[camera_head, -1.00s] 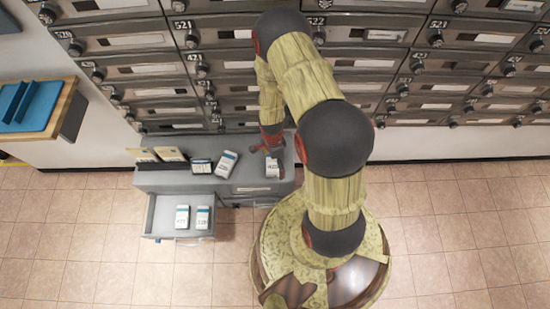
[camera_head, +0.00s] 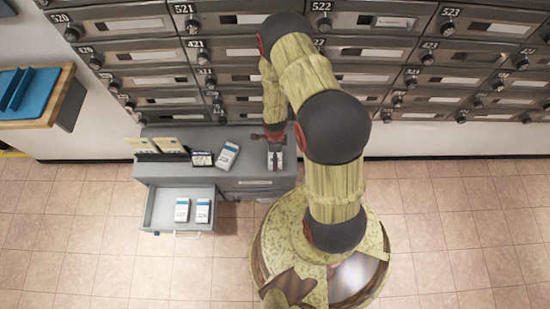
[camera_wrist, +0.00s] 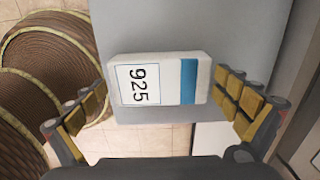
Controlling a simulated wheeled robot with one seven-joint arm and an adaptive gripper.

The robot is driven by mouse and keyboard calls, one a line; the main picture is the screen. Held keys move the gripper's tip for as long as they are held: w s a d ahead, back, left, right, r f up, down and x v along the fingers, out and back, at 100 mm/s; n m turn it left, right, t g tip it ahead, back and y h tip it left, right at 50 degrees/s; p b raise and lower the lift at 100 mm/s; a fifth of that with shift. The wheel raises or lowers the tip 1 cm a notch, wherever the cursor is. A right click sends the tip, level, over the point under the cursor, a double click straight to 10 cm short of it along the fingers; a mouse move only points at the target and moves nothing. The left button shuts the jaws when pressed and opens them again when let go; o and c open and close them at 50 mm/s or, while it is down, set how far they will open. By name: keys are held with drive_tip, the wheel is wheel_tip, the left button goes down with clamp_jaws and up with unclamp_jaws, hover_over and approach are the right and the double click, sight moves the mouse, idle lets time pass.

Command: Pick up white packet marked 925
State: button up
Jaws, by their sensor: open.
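The white packet marked 925 (camera_wrist: 158,80) lies on the grey cabinet top, with a blue stripe near one end. In the wrist view it sits between the two spread fingers of my gripper (camera_wrist: 168,108), with a gap at the left finger and the right finger very close to its striped end. In the head view my gripper (camera_head: 275,155) is over the right part of the cabinet top and covers most of the packet. My gripper is open and holds nothing.
The grey cabinet (camera_head: 235,183) has an open drawer (camera_head: 149,212) with two white packets (camera_head: 182,210) inside. Another white packet (camera_head: 228,155), a dark-faced box (camera_head: 202,158) and card holders (camera_head: 160,147) stand on its top. Mailboxes (camera_head: 240,48) line the wall behind. A blue tray (camera_head: 30,92) is on a shelf at left.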

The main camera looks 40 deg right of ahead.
drive_tip(key=shift+f, duration=0.45)
drive_tip(key=shift+r, duration=0.1)
drive_tip(key=shift+c, duration=0.9)
drive_tip(key=c, duration=0.8)
drive_tip(key=shift+r, duration=0.1)
